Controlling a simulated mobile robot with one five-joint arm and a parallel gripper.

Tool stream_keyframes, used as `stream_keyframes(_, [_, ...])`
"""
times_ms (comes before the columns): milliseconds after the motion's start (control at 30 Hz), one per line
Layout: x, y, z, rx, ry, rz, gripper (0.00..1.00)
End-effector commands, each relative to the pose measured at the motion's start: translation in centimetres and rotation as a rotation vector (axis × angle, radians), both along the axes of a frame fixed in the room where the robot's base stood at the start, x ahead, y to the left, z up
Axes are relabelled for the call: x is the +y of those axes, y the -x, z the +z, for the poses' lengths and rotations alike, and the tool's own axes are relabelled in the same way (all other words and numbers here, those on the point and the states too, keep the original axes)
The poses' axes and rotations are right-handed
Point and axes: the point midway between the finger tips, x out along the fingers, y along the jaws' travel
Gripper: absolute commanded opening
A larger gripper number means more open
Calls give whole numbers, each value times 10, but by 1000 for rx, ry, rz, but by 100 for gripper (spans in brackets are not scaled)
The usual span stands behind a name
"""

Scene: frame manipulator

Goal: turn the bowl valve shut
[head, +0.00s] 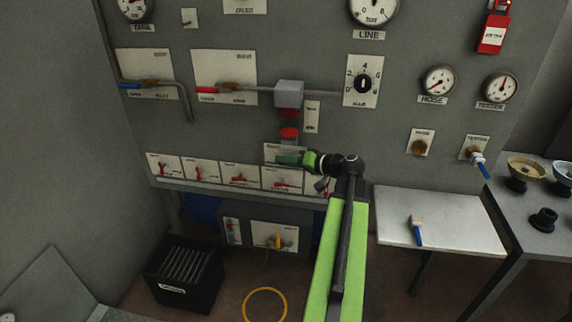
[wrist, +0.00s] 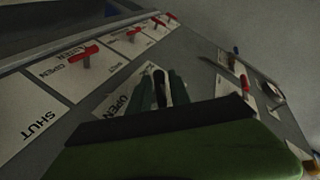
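My gripper (head: 284,157) is at a pale plate (head: 272,149) just below a red round part (head: 289,133) on the panel. It covers most of this plate, and the label is too small to read. In the wrist view, my two dark green fingers (wrist: 161,92) stand over a plate marked OPEN (wrist: 122,101). A black upright handle (wrist: 158,84) shows between them, with narrow gaps at its sides, so the fingers look open around it. I take this to be the bowl valve, but no name is readable. The handle's lower end is hidden.
A row of plates with red handles (head: 240,180) runs close below my gripper; one red T-handle (wrist: 84,58) shows in the wrist view. A grey block (head: 289,93) with pipes juts out above. A shelf (head: 440,222) with a brush stands at right.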

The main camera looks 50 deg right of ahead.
Motion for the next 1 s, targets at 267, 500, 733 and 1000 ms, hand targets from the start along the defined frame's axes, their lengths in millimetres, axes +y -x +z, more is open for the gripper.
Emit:
stream_keyframes(267, [0,-1,0,0,0,0,24])
stream_keyframes(500, [0,-1,0,-1,0,-1,0])
stream_keyframes(733, [0,-1,0,1,1,-1,0])
stream_keyframes(1000, [0,-1,5,56,35,-1,0])
